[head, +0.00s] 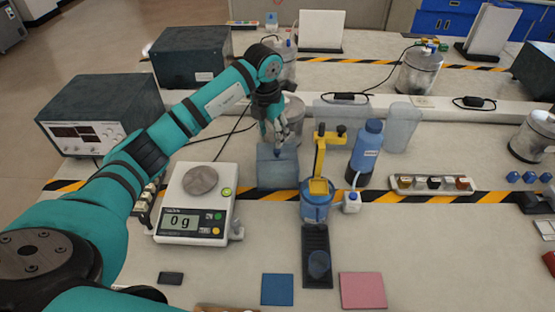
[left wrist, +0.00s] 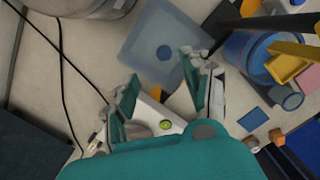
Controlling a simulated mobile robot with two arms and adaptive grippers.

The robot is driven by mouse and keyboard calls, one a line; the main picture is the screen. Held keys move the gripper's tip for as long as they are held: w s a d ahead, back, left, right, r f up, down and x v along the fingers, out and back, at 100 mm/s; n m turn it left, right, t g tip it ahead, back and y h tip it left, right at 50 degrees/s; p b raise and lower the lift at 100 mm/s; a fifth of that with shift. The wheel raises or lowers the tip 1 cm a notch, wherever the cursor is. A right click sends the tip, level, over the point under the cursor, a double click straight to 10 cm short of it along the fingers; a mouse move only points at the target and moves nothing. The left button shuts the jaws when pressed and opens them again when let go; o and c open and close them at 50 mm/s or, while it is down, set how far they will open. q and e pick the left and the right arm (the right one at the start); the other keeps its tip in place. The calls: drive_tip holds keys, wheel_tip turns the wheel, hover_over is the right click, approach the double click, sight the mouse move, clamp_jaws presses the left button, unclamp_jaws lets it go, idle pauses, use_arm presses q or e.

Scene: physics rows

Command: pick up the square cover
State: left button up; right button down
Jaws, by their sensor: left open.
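The square cover (head: 278,168) is a blue-grey, boxy piece standing on the bench, right of the scale and partly over the striped tape. In the left wrist view the cover (left wrist: 150,38) shows as a pale blue square with a small round darker knob in its middle. My left gripper (head: 272,140) is just above the cover, pointing down. In the left wrist view the left gripper (left wrist: 162,74) has its fingers spread with nothing between them, near the cover's lower edge. Whether a fingertip touches the cover I cannot tell. My right gripper is not in view.
A scale (head: 196,205) reading 0 g stands left of the cover. A blue pot with a yellow arm (head: 318,205) stands close on its right, with a blue bottle (head: 366,150) beyond. A metal canister (head: 291,120) is close behind. Blue and pink pads lie in front.

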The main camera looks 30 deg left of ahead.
sight(277, 150)
use_arm(q)
drive_tip(key=shift+f, duration=0.45)
drive_tip(key=f, duration=0.1)
drive_tip(key=f+p, duration=0.1)
drive_tip(key=f, duration=0.1)
drive_tip(key=w+d+f+p, duration=0.1)
drive_tip(key=shift+f, duration=0.5)
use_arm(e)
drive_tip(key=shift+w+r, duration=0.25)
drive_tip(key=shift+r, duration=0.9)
use_arm(q)
drive_tip(key=shift+c, duration=0.3)
clamp_jaws()
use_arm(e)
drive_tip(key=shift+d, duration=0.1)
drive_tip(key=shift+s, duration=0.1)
